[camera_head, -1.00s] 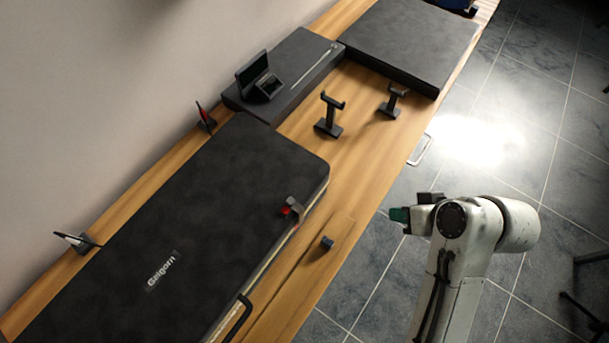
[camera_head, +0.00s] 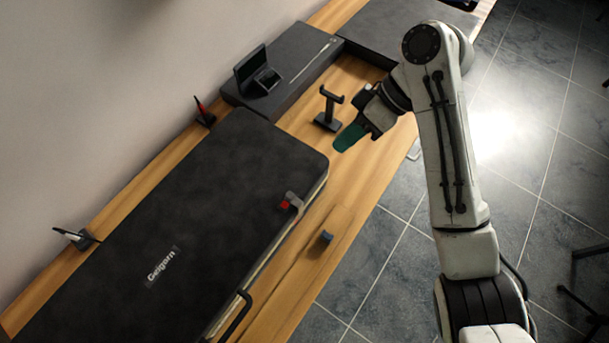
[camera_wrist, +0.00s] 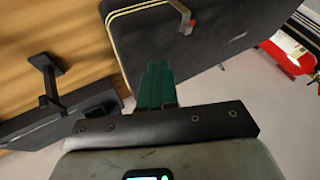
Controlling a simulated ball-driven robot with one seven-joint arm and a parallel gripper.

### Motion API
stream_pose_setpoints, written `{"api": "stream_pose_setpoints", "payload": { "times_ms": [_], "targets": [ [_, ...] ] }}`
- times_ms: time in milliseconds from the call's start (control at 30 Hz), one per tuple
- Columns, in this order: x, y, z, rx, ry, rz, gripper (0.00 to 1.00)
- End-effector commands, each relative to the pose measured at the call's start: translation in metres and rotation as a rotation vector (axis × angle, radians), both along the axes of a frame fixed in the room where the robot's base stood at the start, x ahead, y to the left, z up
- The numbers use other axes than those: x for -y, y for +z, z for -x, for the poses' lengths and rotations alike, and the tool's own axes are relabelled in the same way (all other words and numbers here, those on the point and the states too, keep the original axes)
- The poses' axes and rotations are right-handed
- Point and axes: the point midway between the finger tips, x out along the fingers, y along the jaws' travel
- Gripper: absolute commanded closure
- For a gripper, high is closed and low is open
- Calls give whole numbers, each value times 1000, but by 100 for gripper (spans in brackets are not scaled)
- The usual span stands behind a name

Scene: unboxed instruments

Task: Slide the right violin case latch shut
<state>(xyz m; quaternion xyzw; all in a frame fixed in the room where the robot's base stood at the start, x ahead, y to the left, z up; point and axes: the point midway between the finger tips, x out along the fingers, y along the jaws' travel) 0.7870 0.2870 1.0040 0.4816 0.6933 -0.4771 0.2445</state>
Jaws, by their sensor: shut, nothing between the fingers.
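The dark violin case (camera_head: 160,230) lies closed on the wooden table in the head view, and its corner also shows in the wrist view (camera_wrist: 215,30). The right latch (camera_head: 291,201), grey with a red part, sits at the case's front edge near its right end. In the wrist view the latch (camera_wrist: 184,16) is at the top, beyond my fingertips. My gripper (camera_head: 346,138) has green fingers, shut and empty, held to the right of the case and apart from the latch. The fingers also show in the wrist view (camera_wrist: 156,75).
A dark stand (camera_head: 327,110) is close behind my gripper. A long dark box (camera_head: 300,50) and a flat dark case (camera_head: 395,25) lie farther back. A small dark block (camera_head: 326,237) is on the table in front of the case. Bare wood (camera_head: 335,185) lies between.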

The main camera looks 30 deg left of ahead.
Motion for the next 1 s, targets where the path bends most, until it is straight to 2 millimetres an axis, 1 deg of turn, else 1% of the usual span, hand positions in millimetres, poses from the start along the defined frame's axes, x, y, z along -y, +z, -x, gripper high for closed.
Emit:
{"api": "stream_pose_setpoints", "payload": {
  "times_ms": [133, 233, 400, 667, 800, 900, 1000],
  "targets": [
    [-4, -7, 3, -1, 0, -1, 100],
    [-9, -17, 9, -2, 2, -2, 100],
    [-23, -44, 23, -4, 2, 0, 100],
    [-44, -80, 43, -3, -1, 1, 100],
    [-47, -78, 64, -1, 0, -1, 100],
    [-48, -78, 73, 0, 0, -1, 100],
    [-49, -80, 79, -1, -1, 0, 100]
  ]
}}
